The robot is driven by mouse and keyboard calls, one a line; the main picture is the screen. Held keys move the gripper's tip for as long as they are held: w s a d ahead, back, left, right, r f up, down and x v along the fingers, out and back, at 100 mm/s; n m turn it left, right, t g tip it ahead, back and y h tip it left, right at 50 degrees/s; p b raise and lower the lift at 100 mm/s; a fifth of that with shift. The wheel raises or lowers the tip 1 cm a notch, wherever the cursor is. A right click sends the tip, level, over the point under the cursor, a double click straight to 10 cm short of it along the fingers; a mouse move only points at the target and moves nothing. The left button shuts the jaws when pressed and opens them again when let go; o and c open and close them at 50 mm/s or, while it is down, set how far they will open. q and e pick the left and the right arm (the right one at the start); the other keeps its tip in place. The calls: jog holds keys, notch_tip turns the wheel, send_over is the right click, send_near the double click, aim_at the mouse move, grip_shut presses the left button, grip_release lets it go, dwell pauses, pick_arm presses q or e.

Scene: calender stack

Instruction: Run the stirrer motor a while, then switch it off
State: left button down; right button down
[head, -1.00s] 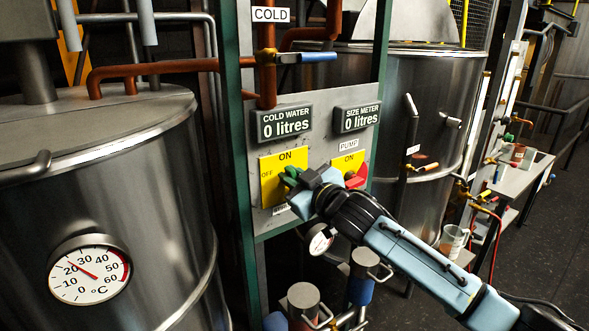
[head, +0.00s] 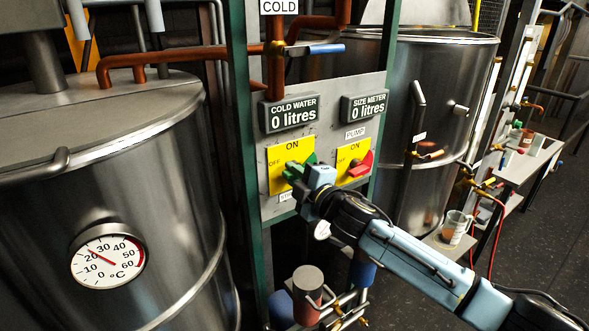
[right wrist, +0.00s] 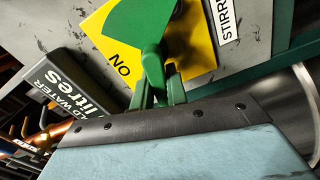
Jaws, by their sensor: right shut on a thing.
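The stirrer switch is a green knob (head: 310,159) on the left yellow ON/OFF plate (head: 276,181). My right gripper (head: 298,177) reaches it from the lower right and is shut on it. In the right wrist view the gripper (right wrist: 158,88) closes around the narrow part of the green knob (right wrist: 140,28), beside the word ON. A label starting "STIRR" (right wrist: 223,18) shows next to the plate. The gripper partly hides the knob in the head view, so its exact setting is hard to tell there. My left gripper is not in view.
A red pump knob (head: 362,166) on its own yellow plate sits close to the right. Above are two displays reading 0 litres (head: 290,114). Steel tanks stand left (head: 150,180) and right (head: 450,80). Pipes and a blue-handled valve (head: 326,48) are above the panel.

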jog(key=shift+f+n, duration=0.2)
jog(key=shift+n, duration=0.5)
jog(key=shift+f+n, duration=0.15)
jog(key=shift+n, duration=0.55)
jog(key=c, duration=1.4)
grip_release()
jog(key=v, duration=1.3)
jog(key=shift+s+b, duration=0.2)
jog(key=shift+b, duration=0.1)
jog(key=shift+d, duration=0.15)
